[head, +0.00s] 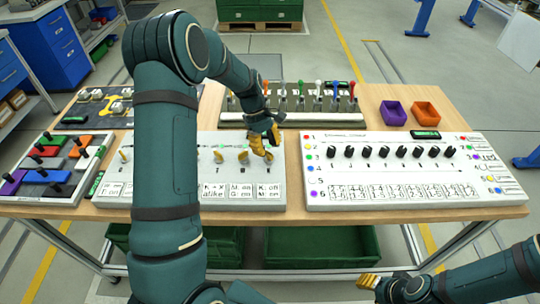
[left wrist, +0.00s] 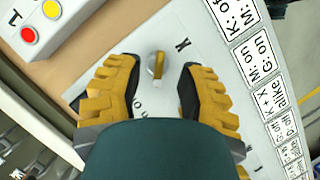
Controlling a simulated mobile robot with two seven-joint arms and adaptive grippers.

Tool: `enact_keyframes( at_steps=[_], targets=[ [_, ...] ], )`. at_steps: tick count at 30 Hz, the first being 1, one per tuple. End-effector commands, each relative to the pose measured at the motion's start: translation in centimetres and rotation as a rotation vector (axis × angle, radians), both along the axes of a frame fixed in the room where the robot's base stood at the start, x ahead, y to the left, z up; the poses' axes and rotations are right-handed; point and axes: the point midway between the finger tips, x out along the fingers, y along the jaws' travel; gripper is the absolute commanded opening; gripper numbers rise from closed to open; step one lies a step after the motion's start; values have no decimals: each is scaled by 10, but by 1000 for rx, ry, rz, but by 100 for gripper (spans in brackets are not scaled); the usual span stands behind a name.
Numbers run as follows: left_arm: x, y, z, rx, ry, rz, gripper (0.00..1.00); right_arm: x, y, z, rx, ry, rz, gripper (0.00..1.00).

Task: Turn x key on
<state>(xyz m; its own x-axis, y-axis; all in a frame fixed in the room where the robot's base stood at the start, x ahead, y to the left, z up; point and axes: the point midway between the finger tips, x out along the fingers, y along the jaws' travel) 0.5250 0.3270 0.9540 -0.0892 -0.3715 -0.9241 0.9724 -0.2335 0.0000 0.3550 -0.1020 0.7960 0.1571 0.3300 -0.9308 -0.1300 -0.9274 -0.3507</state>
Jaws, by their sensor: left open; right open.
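The white key panel (head: 240,185) lies on the table, with small yellow key switches along it and printed cards at its front edge. My left gripper (head: 262,146) is open over the panel's right end. In the left wrist view a metal and yellow key (left wrist: 157,65) stands between the two open yellow fingers (left wrist: 158,75), with a gap on each side. Other keys, such as one at the left (head: 126,155), show in the head view. My right gripper (head: 368,282) is open and empty, below the table's front edge.
A white knob panel (head: 400,165) lies at the right. A rack with coloured levers (head: 318,118) stands behind. Purple (head: 393,113) and orange (head: 426,113) bins sit at the back right. A tray of coloured blocks (head: 45,165) is at the left.

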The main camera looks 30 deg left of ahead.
Motion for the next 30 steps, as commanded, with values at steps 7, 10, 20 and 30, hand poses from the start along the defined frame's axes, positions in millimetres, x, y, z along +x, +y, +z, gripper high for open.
enact_keyframes(
  at_steps=[7,10,20,30],
  targets=[
    [-3,-10,-26,-1,0,0,38,-1,0,-4,1,3,2,47],
    [-3,-12,-29,-1,0,0,38,-1,0,-4,1,3,2,47],
    [-3,-12,-29,-1,0,0,23,-1,0,-4,0,3,2,47],
    [-3,-12,-29,0,0,-3,0,-1,0,-4,0,3,2,47]
  ],
)
